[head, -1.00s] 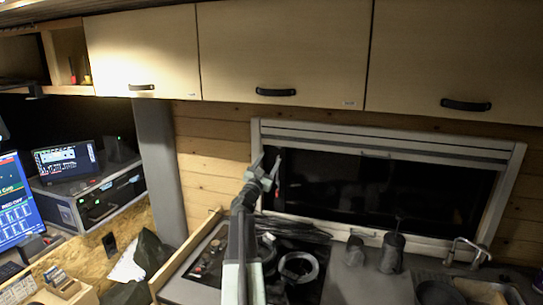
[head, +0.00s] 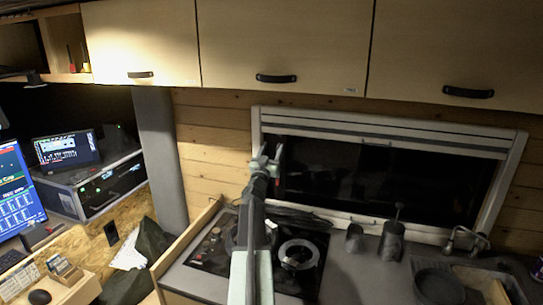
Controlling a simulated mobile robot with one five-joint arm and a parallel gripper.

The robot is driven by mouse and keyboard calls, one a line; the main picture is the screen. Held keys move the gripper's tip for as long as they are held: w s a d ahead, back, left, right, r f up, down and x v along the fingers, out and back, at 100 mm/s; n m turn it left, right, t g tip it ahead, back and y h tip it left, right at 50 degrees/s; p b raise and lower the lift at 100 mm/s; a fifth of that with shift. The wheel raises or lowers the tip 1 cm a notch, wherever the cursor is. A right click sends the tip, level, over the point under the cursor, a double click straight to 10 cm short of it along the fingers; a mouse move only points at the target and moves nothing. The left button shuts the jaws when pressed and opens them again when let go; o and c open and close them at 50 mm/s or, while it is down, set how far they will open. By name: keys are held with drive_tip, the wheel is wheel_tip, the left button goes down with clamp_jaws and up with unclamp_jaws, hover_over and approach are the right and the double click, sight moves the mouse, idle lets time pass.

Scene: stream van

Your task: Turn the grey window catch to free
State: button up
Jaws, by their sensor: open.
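The window (head: 390,180) is a dark pane in a pale grey frame (head: 256,128) on the wood wall. My gripper (head: 269,153) is in front of the window's left edge, with its jaws pointing up and open. A small red mark (head: 278,160) shows right beside its right finger. I cannot make out the grey catch itself clearly; my gripper covers part of that left edge. I cannot tell whether a finger touches anything. Nothing is visibly held.
Below my arm is a black hob (head: 217,247) with a ring-shaped item (head: 297,254) on it. Two dark cups (head: 354,238) (head: 392,240) stand on the counter below the window. A tap (head: 465,238) is at right. Wall cabinets (head: 285,45) hang above the window.

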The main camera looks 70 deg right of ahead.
drive_tip(key=shift+a+f, duration=0.15)
drive_tip(key=shift+a, duration=0.25)
